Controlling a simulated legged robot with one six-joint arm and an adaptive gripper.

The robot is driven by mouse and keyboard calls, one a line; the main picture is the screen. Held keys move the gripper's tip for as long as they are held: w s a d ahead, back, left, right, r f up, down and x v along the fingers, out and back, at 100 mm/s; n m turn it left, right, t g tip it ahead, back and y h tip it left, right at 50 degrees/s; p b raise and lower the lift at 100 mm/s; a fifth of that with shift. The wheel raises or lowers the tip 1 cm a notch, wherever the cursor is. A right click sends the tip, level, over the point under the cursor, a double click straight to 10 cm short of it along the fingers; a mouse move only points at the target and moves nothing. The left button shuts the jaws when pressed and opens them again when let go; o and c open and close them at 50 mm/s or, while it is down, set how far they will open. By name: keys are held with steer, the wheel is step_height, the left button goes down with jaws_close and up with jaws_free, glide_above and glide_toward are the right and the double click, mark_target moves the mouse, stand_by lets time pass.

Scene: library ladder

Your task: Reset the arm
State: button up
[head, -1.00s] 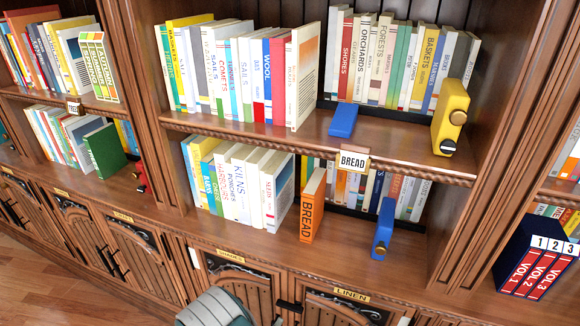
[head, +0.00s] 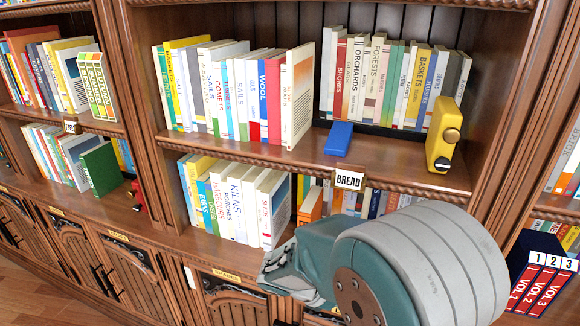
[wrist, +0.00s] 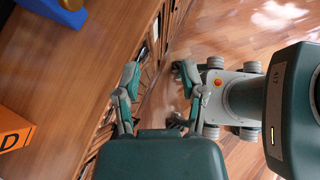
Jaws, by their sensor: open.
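In the wrist view my gripper (wrist: 158,85) is open, its two fingers spread with nothing between them. It hangs past the front edge of the lower shelf board, with the floor and my own body beyond. In the head view my arm fills the lower right in front of the shelves, and the fingers are not clear there.
A blue block (head: 339,138) and a yellow piece with knobs (head: 443,135) sit on the upper shelf, above the BREAD label (head: 348,181). A green book (head: 101,168) leans at left. Red volumes (head: 540,283) stand at right. Part of a blue thing (wrist: 25,12) shows in the wrist view.

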steer(key=s+d+r+m+t+y, duration=0.2)
steer(key=s+r+m+t+y, duration=0.2)
steer(key=s+r+m+y, duration=0.6)
steer(key=s+r+m, duration=0.4)
steer(key=m, duration=0.5)
steer(key=shift+s+d+r+m+t, duration=0.2)
steer(key=shift+r+m+t, duration=0.1)
steer(key=shift+r+m, duration=0.1)
